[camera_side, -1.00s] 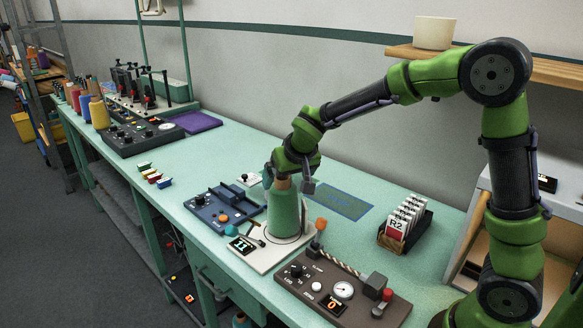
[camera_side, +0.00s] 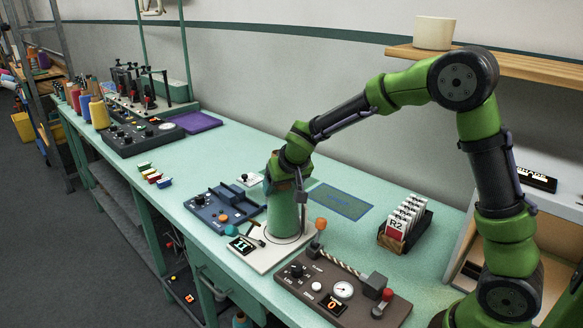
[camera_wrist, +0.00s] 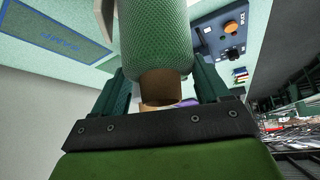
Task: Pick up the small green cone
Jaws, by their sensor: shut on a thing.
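The green cone (camera_side: 283,214) stands upright on a white round-ringed plate (camera_side: 262,252) on the bench. My gripper (camera_side: 286,186) is down over its upper part, from above. In the wrist view, the cone (camera_wrist: 155,40) fills the space between my two dark green fingers (camera_wrist: 160,82), its brown tube end (camera_wrist: 162,88) towards my palm. My gripper is shut on the cone. In the side view, the gripper hides the cone's tip, and the cone's base seems to rest on the plate; I see no clear gap.
A blue control panel (camera_side: 222,207) lies left of the plate. A brown panel with a gauge (camera_side: 335,303) lies in front to the right. A card holder (camera_side: 405,226) stands to the right. A blue printed mat (camera_side: 340,201) lies flat behind the cone.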

